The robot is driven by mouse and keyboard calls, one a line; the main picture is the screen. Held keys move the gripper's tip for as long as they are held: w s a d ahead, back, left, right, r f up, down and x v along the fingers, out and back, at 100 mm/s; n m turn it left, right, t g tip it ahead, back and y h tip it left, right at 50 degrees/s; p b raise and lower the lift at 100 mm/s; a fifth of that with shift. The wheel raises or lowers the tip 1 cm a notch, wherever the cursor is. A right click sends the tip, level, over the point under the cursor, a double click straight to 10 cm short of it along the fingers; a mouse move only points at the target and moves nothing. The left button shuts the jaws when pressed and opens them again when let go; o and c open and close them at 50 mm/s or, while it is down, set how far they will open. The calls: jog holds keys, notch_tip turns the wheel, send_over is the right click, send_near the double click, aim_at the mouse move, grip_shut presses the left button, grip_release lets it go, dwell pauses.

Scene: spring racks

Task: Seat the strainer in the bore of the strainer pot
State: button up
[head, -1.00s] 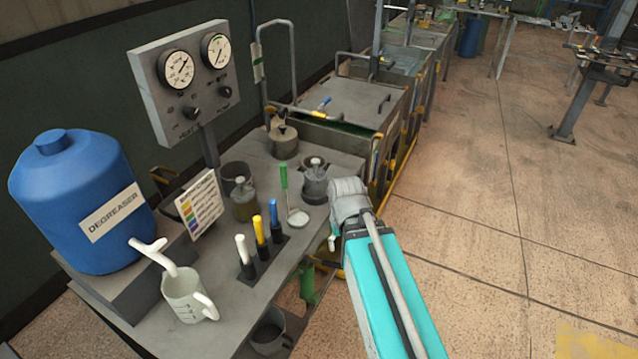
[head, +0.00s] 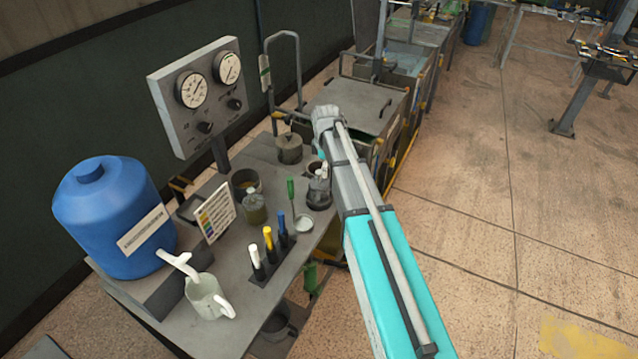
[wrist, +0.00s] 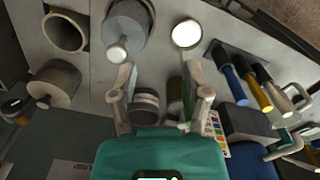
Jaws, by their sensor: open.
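A grey cylinder with a pale knob on top (head: 319,192), probably the strainer, stands upright at the bench's right edge. It also shows in the wrist view (wrist: 122,30). Close behind it is an open round pot (head: 313,166), probably the strainer pot; its dark empty bore faces up in the wrist view (wrist: 66,33). I cannot be sure which pot is which. My gripper (wrist: 157,70) is open and empty above the bench, with the knobbed cylinder beyond its left finger. In the head view my arm hides its fingers.
A lidded pot (head: 289,149), an open cup (head: 245,181) and a brass jar (head: 254,209) stand nearby. A ladle (head: 303,224), coloured handles in a rack (head: 268,265), a jug (head: 207,298) and a blue degreaser drum (head: 112,215) stand nearer. A gauge panel (head: 195,95) rises behind.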

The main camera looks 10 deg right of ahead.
aim_at(320, 171)
jog(key=w+r+n+p, duration=0.3)
jog(key=w+r+n, duration=0.1)
jog(key=w, duration=0.2)
jog(key=shift+w+a, duration=0.15)
jog(key=shift+a, duration=0.15)
notch_tip(320, 171, down, 8)
jog(key=b, duration=0.8)
jog(key=shift+f+b, duration=0.2)
jog(key=shift+b, duration=0.15)
jog(key=shift+f, duration=0.1)
jog(key=shift+w+f+b, duration=0.15)
jog(key=shift+f+b, duration=2.35)
jog(key=shift+b, duration=0.1)
